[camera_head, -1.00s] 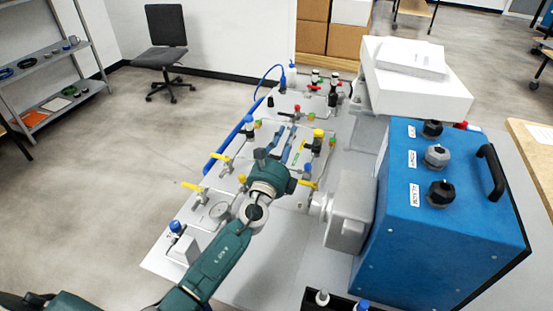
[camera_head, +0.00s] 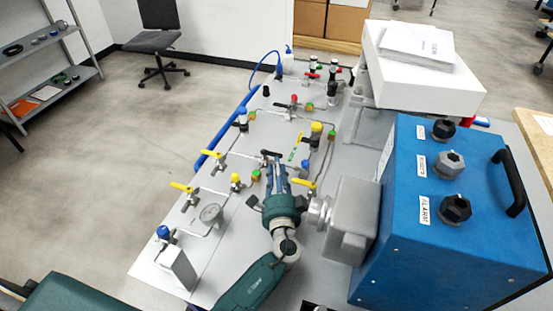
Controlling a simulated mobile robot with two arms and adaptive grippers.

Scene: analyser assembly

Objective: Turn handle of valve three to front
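Several valves stand on the grey panel (camera_head: 330,265). Two yellow-handled valves are on the left, a nearer one (camera_head: 181,187) and a farther one (camera_head: 215,155). A third yellow handle (camera_head: 305,183) shows just right of my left gripper. A red-handled valve (camera_head: 293,99) stands farther back. I cannot tell which is valve three. My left gripper (camera_head: 275,168) is over the panel's middle, its fingers pointing away from me. A small black handle (camera_head: 270,153) shows at its fingertips; whether they touch is unclear. The finger gap is too small to judge. My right gripper is out of view.
A large blue box (camera_head: 440,250) with black knobs stands close on the right, beside a grey block (camera_head: 350,220).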

